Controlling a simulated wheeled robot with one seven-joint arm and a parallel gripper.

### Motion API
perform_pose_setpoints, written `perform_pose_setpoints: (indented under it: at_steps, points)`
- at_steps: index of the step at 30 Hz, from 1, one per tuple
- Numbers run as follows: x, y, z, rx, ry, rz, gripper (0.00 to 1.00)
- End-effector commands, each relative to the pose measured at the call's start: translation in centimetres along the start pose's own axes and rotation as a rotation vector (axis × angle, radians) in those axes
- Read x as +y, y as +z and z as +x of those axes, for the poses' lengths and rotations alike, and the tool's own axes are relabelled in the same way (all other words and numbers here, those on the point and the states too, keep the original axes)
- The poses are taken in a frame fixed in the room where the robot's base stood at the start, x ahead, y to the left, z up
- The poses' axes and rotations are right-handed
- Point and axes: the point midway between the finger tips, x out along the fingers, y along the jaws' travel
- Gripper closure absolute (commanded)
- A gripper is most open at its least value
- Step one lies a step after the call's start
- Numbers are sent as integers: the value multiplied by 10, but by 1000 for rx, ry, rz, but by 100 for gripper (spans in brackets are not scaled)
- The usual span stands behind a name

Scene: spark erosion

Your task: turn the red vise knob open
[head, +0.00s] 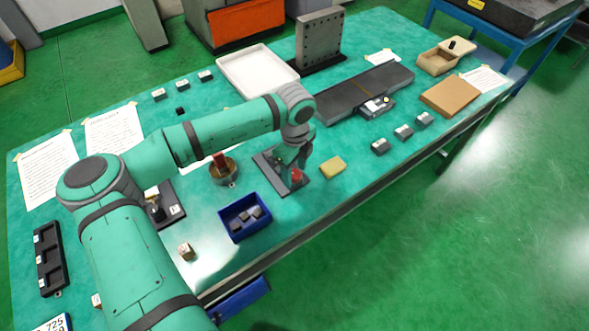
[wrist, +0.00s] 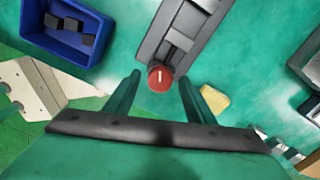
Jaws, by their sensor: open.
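The red vise knob (wrist: 160,78) has a white line on its face, which runs nearly upright in the wrist view. It sits on the near end of the grey vise (wrist: 186,30). In the head view the knob (head: 297,175) shows small beneath my arm's end, and the vise is mostly hidden. My gripper (wrist: 160,80) is open, with one finger to each side of the knob. There is a visible gap on both sides, so the fingers do not appear to touch it. Their depth against the knob is hard to tell.
A blue bin (head: 245,217) with black blocks stands just left of the vise in the wrist view. A yellow sponge-like block (head: 333,168) lies to the right. A round tin (head: 223,172) with a red object is nearby. The table's front edge is close.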

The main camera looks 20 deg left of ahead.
Motion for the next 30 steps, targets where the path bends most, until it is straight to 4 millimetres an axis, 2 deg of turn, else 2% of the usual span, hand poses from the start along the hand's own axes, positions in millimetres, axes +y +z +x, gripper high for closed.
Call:
perform_pose_setpoints:
  at_steps: [1,5,6,17,23,30]
  points:
    - [0,0,0,0,0,0,57]
    - [0,0,0,0,0,0,89]
    - [0,0,0,0,0,0,92]
    - [0,0,0,2,-1,-52,92]
    - [0,0,0,3,-2,-172,92]
    - [0,0,1,4,-1,-388,92]
